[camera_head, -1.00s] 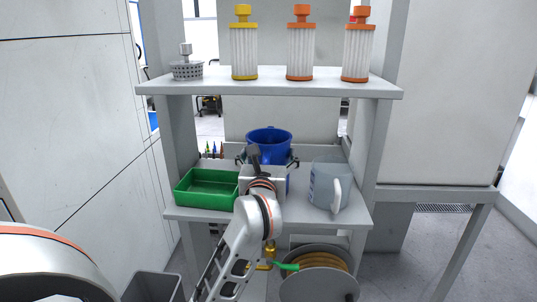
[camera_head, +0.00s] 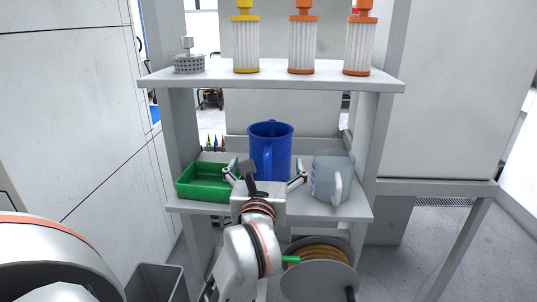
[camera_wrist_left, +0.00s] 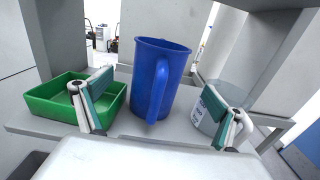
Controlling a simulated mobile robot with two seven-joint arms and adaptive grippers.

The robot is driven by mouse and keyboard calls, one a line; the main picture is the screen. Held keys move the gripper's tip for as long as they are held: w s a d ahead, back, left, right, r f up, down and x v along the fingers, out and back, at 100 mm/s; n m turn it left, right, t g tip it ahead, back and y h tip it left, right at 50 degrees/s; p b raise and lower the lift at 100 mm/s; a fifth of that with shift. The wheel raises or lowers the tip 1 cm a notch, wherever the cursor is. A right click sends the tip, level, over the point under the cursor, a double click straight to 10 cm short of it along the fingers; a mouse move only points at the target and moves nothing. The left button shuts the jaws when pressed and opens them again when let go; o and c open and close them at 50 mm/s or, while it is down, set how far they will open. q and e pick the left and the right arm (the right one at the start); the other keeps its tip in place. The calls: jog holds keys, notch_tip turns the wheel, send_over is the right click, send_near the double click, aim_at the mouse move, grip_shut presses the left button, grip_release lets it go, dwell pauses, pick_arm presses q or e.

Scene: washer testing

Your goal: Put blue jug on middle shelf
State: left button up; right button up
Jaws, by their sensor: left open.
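The blue jug (camera_head: 270,150) stands upright on the middle shelf (camera_head: 225,207), between a green tray and a clear jug. Its handle faces me, as the left wrist view also shows for the blue jug (camera_wrist_left: 157,80). My left gripper (camera_head: 265,175) is in front of the blue jug with its fingers spread wide and nothing between them. In the left wrist view the open fingers (camera_wrist_left: 155,105) show on either side of the jug, apart from it. My right gripper is not in view.
The green tray (camera_head: 203,181) is left of the jug and the clear measuring jug (camera_head: 328,180) is right of it, both close to my fingers. The upper shelf (camera_head: 270,77) holds several filters and a grey basket (camera_head: 188,63). A hose reel (camera_head: 320,270) sits below.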

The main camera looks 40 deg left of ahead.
pick_arm(q)
jog(key=shift+p+v, duration=0.4)
jog(key=shift+v, duration=0.9)
jog(key=s+d+f+m+t+h, duration=0.1)
jog(key=d+f+m+t+h, duration=0.4)
jog(key=m, duration=1.1)
jog(key=s+d+f+m+t+h, duration=0.1)
jog(key=d+f+m+h, duration=0.65)
jog(key=m, duration=0.95)
jog(key=s+d+f+m+g, duration=0.1)
jog(key=f+m+g, duration=0.1)
jog(key=f, duration=0.3)
jog(key=s+d+f+m+g+h, duration=0.1)
jog(key=s+d+f+m, duration=0.15)
jog(key=f, duration=0.35)
jog(key=d+f+m+g, duration=0.1)
jog(key=f+m+g, duration=0.15)
jog(key=f, duration=0.25)
jog(key=s+a+f+m+g+y, duration=0.1)
jog(key=s+f+m+g, duration=0.1)
jog(key=s+f, duration=0.3)
jog(key=s+a+f+m+g, duration=0.1)
jog(key=s+f+m+g, duration=0.2)
jog(key=f, duration=0.9)
jog(key=s+m, duration=0.1)
jog(key=s, duration=0.2)
jog(key=shift+a+f+m+y+p, duration=0.3)
jog(key=shift+a+y+p, duration=0.05)
jog(key=shift+a, duration=0.05)
